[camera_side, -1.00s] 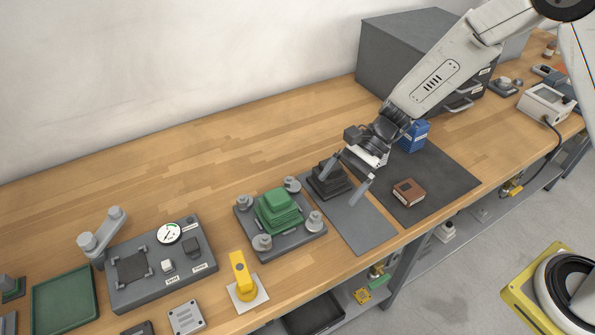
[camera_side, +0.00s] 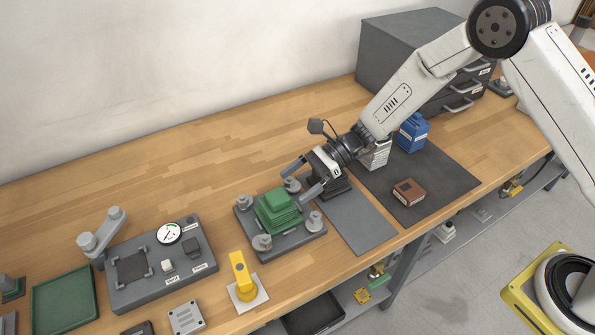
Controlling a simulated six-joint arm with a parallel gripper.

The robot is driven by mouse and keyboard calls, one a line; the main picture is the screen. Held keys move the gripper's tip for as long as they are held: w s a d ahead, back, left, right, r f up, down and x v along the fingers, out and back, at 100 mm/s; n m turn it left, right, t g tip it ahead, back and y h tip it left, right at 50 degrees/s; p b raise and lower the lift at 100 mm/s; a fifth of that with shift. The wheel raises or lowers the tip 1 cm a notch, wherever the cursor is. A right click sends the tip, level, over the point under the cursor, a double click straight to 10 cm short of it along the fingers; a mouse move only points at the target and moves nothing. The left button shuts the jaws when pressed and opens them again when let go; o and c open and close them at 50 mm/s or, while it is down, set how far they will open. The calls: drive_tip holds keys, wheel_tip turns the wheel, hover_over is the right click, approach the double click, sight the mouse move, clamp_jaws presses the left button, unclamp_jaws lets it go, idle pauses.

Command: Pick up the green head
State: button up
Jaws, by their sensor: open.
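The green head (camera_side: 278,210) is a stepped green block. It sits on a dark grey fixture plate (camera_side: 285,243) with round grey clamps at its corners. My gripper (camera_side: 297,184) is open and empty, up and to the right of the green head in the picture. Its two fingers point down and left towards the head, and they look apart from it. One finger appears in front of the fixture's right side; I cannot tell how high it is above the plate. The gripper partly hides a dark stepped block (camera_side: 335,184) behind it.
Grey clamps (camera_side: 243,202) stand around the head. A yellow handle (camera_side: 241,272) is at the front left, beside a gauge panel (camera_side: 165,262). A brown block (camera_side: 408,191) and blue container (camera_side: 412,132) rest on a dark mat (camera_side: 440,178). The bench behind the fixture is clear.

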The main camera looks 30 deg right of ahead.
sight(281, 193)
drive_tip(key=shift+a+f, duration=0.1)
drive_tip(key=shift+a, duration=0.1)
drive_tip(key=shift+x, duration=2.5)
drive_tip(key=shift+w, duration=0.15)
clamp_jaws()
